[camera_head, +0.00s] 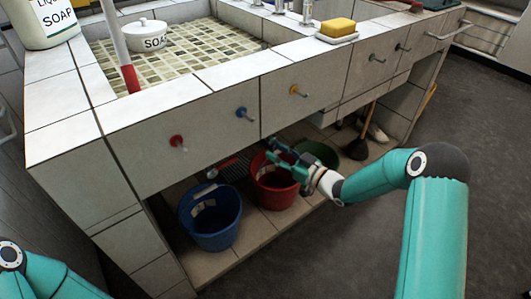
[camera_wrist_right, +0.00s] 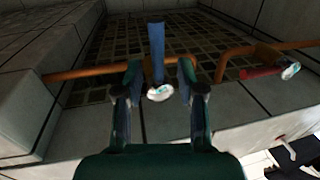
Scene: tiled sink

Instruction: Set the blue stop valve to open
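In the right wrist view the blue stop valve shows as a long blue handle (camera_wrist_right: 156,50) with a white tag or cap (camera_wrist_right: 160,92) at its near end. The handle points up in the picture, across the copper pipe (camera_wrist_right: 85,73). My right gripper (camera_wrist_right: 159,75) is open, with one finger on each side of the handle; gaps show on both sides. In the head view my right gripper (camera_head: 283,160) reaches under the sink front, and I cannot make out the stop valve there. My left gripper is out of view; only part of my left arm shows.
A red-handled valve (camera_wrist_right: 262,73) sits to the right on a pipe. Under the sink stand a blue bucket (camera_head: 212,225), a red bucket (camera_head: 272,190) and a green bucket (camera_head: 322,153). A blue knob (camera_head: 242,113) and a red knob (camera_head: 177,141) stick out from the sink front.

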